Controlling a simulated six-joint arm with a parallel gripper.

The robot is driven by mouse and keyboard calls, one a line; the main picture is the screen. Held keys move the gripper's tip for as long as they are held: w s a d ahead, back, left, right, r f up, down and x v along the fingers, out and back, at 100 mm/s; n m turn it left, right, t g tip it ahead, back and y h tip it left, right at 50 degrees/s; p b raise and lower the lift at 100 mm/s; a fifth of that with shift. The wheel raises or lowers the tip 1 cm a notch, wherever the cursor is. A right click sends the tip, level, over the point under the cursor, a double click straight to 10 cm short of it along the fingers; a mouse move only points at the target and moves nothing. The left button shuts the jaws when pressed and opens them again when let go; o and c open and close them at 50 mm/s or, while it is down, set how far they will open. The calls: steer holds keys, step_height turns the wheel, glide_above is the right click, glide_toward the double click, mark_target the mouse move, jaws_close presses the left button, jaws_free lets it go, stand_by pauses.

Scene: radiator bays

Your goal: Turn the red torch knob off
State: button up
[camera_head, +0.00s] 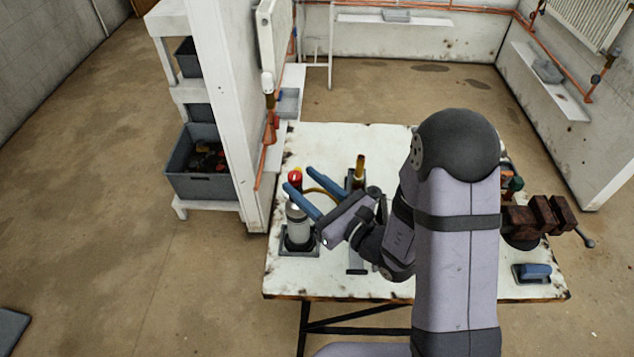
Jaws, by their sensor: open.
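The red torch knob (295,175) sits at the top of an upright grey canister (297,228), near the left edge of the table. The canister stands in a dark square base (285,248). My gripper (298,179) is open, with its two blue fingers pointing to the upper left. In this view the knob shows between the fingertips. I cannot tell whether the fingers touch it or at what height they are. Part of the canister's upper end is hidden behind the nearer finger. A yellowish hose (322,192) shows behind the fingers.
A brass-coloured upright piece (360,166) stands right of the fingers. A white wall end (222,110) with copper pipes is close at the left. A rusty vise (537,216) and a blue-topped item (535,271) are at the table's right. The table (350,285) is clear at its front.

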mark_target(299, 180)
steer(key=shift+s+d+r+p, duration=0.25)
steer(key=shift+s+d+p, duration=0.3)
steer(key=shift+p, duration=1.2)
steer(key=shift+s+d+f, duration=0.2)
steer(key=shift+s+d, duration=0.1)
steer(key=shift+d, duration=0.05)
steer(key=shift+s+d, duration=0.45)
steer(key=shift+s, duration=0.05)
